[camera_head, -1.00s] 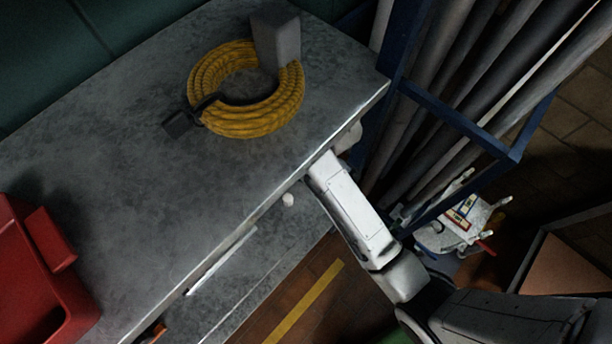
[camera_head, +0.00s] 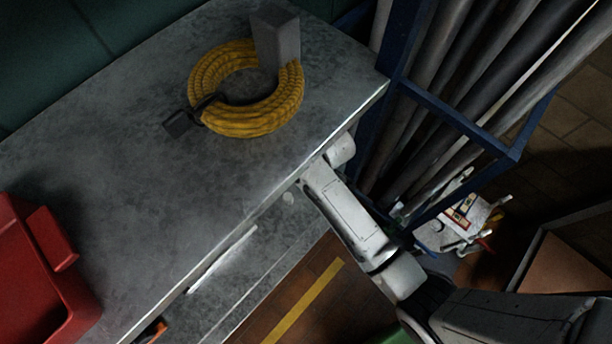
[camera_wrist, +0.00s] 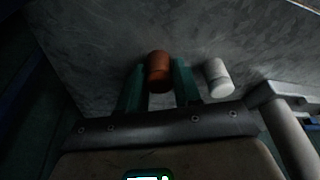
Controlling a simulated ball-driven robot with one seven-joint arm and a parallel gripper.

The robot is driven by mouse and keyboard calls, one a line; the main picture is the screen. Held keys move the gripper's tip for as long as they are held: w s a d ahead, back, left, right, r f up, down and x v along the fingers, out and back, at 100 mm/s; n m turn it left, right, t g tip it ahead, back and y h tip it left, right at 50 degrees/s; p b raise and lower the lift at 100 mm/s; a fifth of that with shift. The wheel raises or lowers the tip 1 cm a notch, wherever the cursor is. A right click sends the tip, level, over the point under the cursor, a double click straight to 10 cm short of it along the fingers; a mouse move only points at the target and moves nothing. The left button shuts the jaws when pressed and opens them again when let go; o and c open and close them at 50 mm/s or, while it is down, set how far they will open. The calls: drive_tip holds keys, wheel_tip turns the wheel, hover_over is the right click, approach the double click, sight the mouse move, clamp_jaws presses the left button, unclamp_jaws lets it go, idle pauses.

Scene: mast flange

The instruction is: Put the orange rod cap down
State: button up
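The orange rod cap (camera_wrist: 159,72) shows in the wrist view as a short orange-brown cylinder between the two teal fingers of my gripper (camera_wrist: 159,80). The fingers lie along both its sides and look shut on it. A grey surface (camera_wrist: 105,45) lies behind the cap; I cannot tell whether the cap touches it. A white cylindrical cap (camera_wrist: 217,77) stands just right of the right finger, apart from it. In the head view my gripper and the orange cap are hidden at the bench's edge, behind the benchtop and my white arm link.
The grey bench (camera_head: 120,170) carries a coiled yellow hose (camera_head: 245,115), a grey block (camera_head: 277,40) and a red bin (camera_head: 40,270). A lower shelf (camera_head: 245,275) holds a small white piece (camera_head: 289,197). A blue rack (camera_head: 460,120) of pipes stands close on the right.

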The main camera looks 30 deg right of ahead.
drive_tip(key=o, duration=0.4)
drive_tip(key=shift+v, duration=3.9)
drive_tip(key=s+d+r+m, duration=0.1)
drive_tip(key=s+d+m, duration=0.2)
drive_tip(key=s, duration=0.3)
drive_tip(key=s+d+m+h, duration=0.1)
drive_tip(key=s+d+m, duration=0.1)
drive_tip(key=s, duration=0.5)
drive_tip(key=s+d+r+m+g+h, duration=0.1)
drive_tip(key=s+d+m, duration=0.2)
drive_tip(key=s, duration=0.4)
drive_tip(key=shift+s+d+r+m, duration=0.2)
drive_tip(key=shift+d+r+m, duration=0.1)
drive_tip(key=shift+d+r, duration=0.1)
